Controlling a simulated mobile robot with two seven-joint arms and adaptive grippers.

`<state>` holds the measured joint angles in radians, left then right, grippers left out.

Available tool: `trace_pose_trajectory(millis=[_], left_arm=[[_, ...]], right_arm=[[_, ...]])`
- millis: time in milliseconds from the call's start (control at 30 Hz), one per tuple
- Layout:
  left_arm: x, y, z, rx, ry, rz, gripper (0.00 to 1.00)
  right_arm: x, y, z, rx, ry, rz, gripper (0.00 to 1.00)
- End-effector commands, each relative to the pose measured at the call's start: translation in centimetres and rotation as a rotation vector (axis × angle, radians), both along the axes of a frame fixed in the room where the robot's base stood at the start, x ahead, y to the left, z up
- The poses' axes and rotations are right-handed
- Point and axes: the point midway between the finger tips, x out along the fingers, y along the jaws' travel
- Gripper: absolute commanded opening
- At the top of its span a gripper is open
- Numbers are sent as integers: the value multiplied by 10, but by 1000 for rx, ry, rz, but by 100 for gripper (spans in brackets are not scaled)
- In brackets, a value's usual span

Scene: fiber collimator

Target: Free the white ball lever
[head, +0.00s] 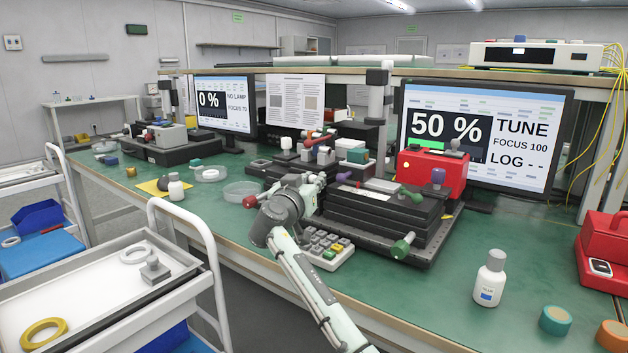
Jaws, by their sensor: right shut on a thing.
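My right gripper (316,181) is at the left end of the black stage assembly (392,218). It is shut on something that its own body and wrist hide. A small white knob (286,143) stands on a post behind the gripper; I cannot tell for sure whether it is the white ball lever. A dark red ball (250,202) shows just left of my wrist. A purple ball (343,176) is right of the fingers. Green knobs are on the stage's front (402,248) and top (411,194). My left gripper is out of view.
A keypad (326,248) lies in front of the stage. A red box (432,174) stands behind it, before a monitor (487,135) reading 50 %. A white bottle (490,279) stands at right. The green bench (420,300) is clear between keypad and bottle. A white cart (100,290) is at left.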

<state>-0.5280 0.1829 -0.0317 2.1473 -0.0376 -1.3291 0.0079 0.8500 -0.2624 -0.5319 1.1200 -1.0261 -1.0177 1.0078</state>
Motion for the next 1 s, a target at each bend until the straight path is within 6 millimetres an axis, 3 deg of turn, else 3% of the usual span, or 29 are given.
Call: trace_pose_trajectory(millis=[600,800,1000], left_arm=[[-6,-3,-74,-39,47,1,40],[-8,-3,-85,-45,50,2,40],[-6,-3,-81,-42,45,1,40]], right_arm=[[15,21,7,-429,313,0,0],[19,27,5,-572,415,-1,0],[23,32,1,-684,495,-3,0]])
